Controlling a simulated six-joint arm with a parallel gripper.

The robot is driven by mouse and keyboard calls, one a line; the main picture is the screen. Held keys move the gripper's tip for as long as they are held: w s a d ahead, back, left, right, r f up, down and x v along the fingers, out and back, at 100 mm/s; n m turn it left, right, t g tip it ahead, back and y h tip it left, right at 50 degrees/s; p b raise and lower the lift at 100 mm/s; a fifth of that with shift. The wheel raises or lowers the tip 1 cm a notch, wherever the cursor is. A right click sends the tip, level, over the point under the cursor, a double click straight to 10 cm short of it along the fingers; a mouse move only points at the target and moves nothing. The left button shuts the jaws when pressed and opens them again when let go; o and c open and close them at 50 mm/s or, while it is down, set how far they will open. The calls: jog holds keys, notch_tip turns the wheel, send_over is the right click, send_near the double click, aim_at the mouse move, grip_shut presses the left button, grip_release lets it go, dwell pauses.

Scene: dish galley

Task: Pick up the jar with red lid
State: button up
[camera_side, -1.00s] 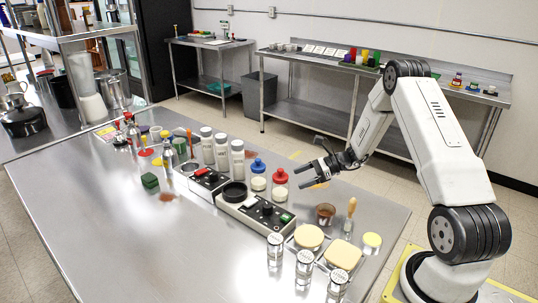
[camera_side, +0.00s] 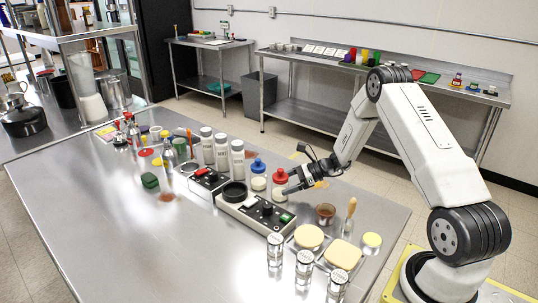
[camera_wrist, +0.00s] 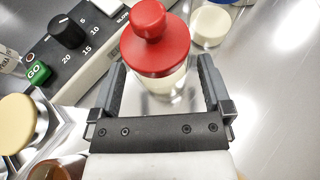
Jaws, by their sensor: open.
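The jar with the red lid (camera_side: 280,177) stands on the steel table, and its red knobbed lid shows in the wrist view (camera_wrist: 157,40). Its clear body with pale contents shows below the lid (camera_wrist: 165,84). My gripper (camera_side: 285,190) is low beside the jar in the side view. In the wrist view the two open fingers (camera_wrist: 160,72) lie to the left and right of the jar's near side. No contact between fingers and jar is clear. The fingers partly hide the jar's lower part in the side view.
A jar with a blue lid (camera_side: 258,167) stands to the left of the red-lidded jar. A control box with a black knob (camera_side: 265,212) is close by; its knob is near in the wrist view (camera_wrist: 68,31). A brown bowl (camera_side: 325,212) stands to the right. The table's left front is clear.

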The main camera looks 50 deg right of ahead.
jog(key=shift+x, duration=1.15)
jog(key=c, duration=1.3)
